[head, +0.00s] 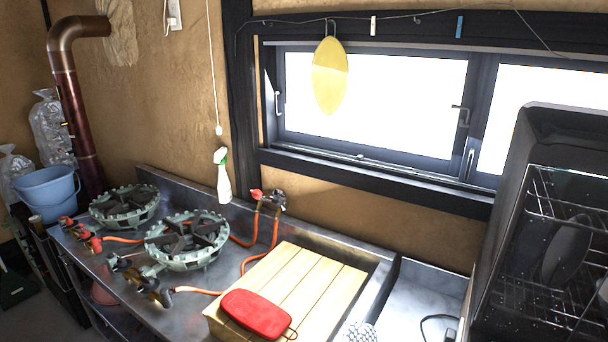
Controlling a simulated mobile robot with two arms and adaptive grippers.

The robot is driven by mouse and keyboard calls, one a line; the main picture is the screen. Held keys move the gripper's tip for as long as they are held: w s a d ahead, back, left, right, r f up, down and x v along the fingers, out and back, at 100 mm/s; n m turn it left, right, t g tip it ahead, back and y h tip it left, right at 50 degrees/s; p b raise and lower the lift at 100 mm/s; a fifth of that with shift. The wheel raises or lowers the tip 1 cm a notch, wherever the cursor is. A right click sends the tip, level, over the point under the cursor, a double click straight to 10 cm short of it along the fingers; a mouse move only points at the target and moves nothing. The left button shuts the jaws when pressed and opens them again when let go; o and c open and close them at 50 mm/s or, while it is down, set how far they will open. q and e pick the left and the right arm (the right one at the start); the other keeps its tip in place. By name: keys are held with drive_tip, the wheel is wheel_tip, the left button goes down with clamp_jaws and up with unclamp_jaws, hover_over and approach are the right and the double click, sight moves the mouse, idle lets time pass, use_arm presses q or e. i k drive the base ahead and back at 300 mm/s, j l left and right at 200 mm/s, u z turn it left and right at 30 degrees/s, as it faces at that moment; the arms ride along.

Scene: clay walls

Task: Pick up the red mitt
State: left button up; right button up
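The red mitt (255,314) lies flat on the front part of a slatted wooden board (318,276) on the metal counter. It looks like a rounded red pad, with a small loop at its right end. Its whole upper face shows and nothing covers it. Neither my left nor my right gripper is in view.
Two green gas burners (188,240) with orange hoses stand left of the board. A white spray bottle (223,178) stands behind them. A dark rack cabinet (545,240) rises at the right. A blue bucket (48,192) is at the far left.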

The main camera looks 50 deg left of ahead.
sight(253, 313)
drive_tip(key=u, duration=1.8)
drive_tip(key=j+z, duration=0.2)
drive_tip(key=z, duration=0.2)
drive_tip(key=i+j+z, duration=0.1)
drive_tip(key=j+z, duration=0.4)
drive_tip(key=z, duration=0.3)
drive_tip(key=j+z, duration=0.25)
drive_tip(key=z, duration=0.2)
